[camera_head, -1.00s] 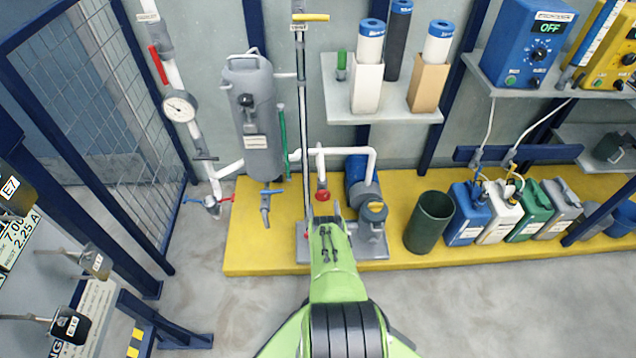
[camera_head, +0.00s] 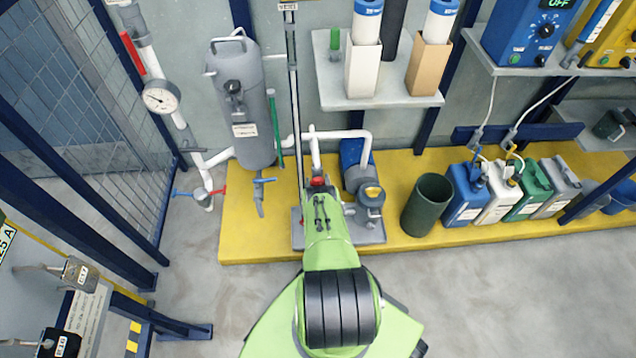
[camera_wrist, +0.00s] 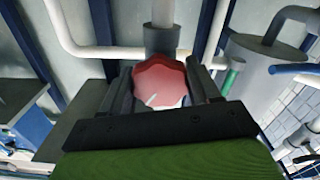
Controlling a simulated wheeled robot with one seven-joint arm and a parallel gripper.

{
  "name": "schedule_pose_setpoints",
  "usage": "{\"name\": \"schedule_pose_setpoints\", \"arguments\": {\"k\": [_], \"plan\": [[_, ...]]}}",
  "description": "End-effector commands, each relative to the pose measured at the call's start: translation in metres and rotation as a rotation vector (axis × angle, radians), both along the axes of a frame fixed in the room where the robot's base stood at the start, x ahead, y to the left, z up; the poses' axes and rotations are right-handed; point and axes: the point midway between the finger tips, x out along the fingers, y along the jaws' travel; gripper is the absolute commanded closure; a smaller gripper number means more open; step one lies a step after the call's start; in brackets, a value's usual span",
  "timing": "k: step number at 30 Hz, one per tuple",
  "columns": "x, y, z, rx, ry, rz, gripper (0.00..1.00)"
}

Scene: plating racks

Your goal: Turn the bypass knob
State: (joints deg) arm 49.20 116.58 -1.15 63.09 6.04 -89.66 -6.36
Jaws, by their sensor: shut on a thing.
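The bypass knob (camera_wrist: 160,80) is a red, lobed handwheel with a pale pointer mark on its face. In the wrist view it sits between the two dark fingers of my gripper (camera_wrist: 163,88), on the end of a grey pipe fitting. My gripper is shut on it. In the head view the knob (camera_head: 318,181) shows as a small red patch just beyond the end of my green arm, low on the pipework left of the blue pump (camera_head: 355,155). The fingertips are mostly hidden there by the wrist.
A grey tank (camera_head: 240,115) and a pressure gauge (camera_head: 160,97) stand to the left. A dark green bin (camera_head: 428,205) and several canisters (camera_head: 463,205) stand on the yellow plinth (camera_head: 250,240) at right. White pipes run close above the knob. The floor in front is clear.

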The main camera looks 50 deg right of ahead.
Motion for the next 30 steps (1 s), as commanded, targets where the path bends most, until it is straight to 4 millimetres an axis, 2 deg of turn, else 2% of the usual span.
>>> {"name": "schedule_pose_setpoints", "arguments": {"k": [11, 30], "plan": [[-0.0001, 0.0, 0.0001, 0.053, -0.062, 0.0, 0.69], [-0.0004, -0.0001, -0.0001, 0.319, -0.363, 0.0, 0.69]]}}
